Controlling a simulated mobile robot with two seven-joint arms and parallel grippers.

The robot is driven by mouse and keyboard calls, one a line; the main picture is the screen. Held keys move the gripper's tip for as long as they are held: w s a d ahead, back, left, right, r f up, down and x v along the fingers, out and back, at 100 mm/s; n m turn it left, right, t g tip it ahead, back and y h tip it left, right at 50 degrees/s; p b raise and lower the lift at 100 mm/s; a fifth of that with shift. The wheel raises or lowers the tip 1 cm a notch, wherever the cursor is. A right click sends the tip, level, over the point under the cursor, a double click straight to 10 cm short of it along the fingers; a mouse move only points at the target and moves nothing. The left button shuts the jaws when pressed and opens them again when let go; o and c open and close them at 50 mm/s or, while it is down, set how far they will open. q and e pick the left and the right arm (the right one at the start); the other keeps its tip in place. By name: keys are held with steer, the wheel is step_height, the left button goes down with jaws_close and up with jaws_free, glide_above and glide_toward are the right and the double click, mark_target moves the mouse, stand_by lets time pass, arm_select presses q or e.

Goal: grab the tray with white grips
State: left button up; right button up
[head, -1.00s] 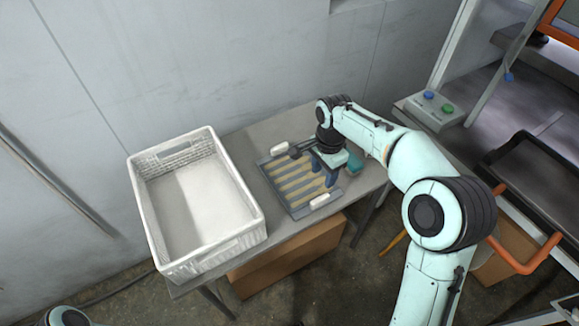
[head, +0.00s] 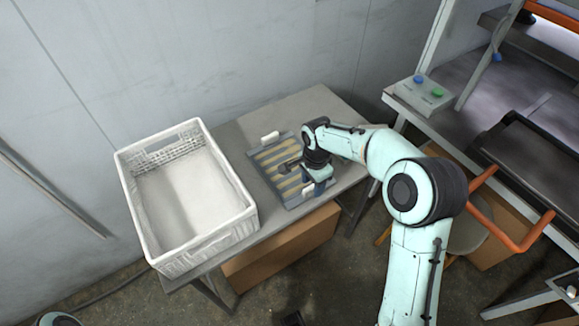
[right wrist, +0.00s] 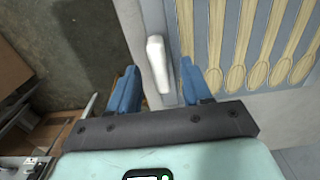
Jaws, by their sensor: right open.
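The tray (head: 255,158) is grey and lies on the table, with several pale wooden spoons (head: 268,152) in its slots. It has one white grip (head: 269,137) on the far edge and one white grip (head: 308,188) on the near edge. My right gripper (head: 312,185) is at the near edge of the tray. In the right wrist view, its open blue fingers (right wrist: 157,75) stand on either side of a white grip (right wrist: 156,62), with visible gaps. The spoons also show there (right wrist: 235,40). My left gripper is out of view.
A white crate (head: 247,216) stands on the table left of the tray. The table (head: 315,103) is clear behind the tray. A cardboard box (head: 285,250) is below.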

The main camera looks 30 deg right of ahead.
steer(key=shift+f, duration=0.4)
steer(key=shift+r, duration=0.1)
jaws_close()
